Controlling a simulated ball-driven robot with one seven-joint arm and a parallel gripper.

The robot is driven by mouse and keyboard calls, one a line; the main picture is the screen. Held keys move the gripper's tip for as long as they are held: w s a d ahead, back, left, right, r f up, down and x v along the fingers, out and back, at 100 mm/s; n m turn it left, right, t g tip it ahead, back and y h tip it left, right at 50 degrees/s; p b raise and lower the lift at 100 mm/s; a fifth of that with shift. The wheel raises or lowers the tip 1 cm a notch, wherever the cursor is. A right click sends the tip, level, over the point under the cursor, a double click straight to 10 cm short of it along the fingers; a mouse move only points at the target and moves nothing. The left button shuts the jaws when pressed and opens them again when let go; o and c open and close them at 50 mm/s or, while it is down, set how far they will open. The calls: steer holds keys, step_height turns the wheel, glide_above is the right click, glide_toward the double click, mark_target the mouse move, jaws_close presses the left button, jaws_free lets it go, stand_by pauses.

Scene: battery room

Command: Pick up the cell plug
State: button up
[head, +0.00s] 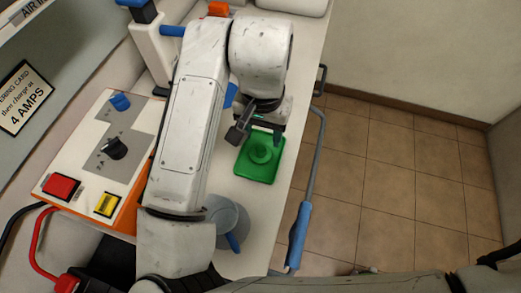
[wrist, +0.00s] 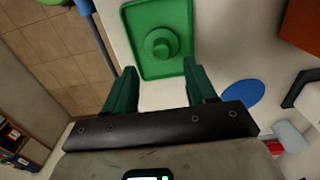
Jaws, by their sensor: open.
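The cell plug (head: 261,152) looks like a round green piece with a raised knob. It sits on a green square tray (head: 250,174) on the white bench. In the wrist view the plug (wrist: 160,45) shows near the middle of the tray (wrist: 142,68), just beyond my fingertips. My gripper (head: 258,135) is open and empty, above the tray's far edge in the head view. In the wrist view its two dark green fingers (wrist: 160,70) stand apart, with bare bench and the tray's edge showing between them. Neither finger appears to touch the plug.
A charger panel (head: 120,133) with red and yellow buttons stands left of my arm. A grey vessel (head: 222,212) with a blue handle is on the near bench. A blue-gripped rail (head: 300,235) runs along the bench's right edge. Tiled floor (head: 395,175) lies open beyond.

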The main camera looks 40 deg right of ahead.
mark_target(261, 148)
steer(key=shift+a+f, duration=0.2)
steer(key=shift+f, duration=2.4)
jaws_close()
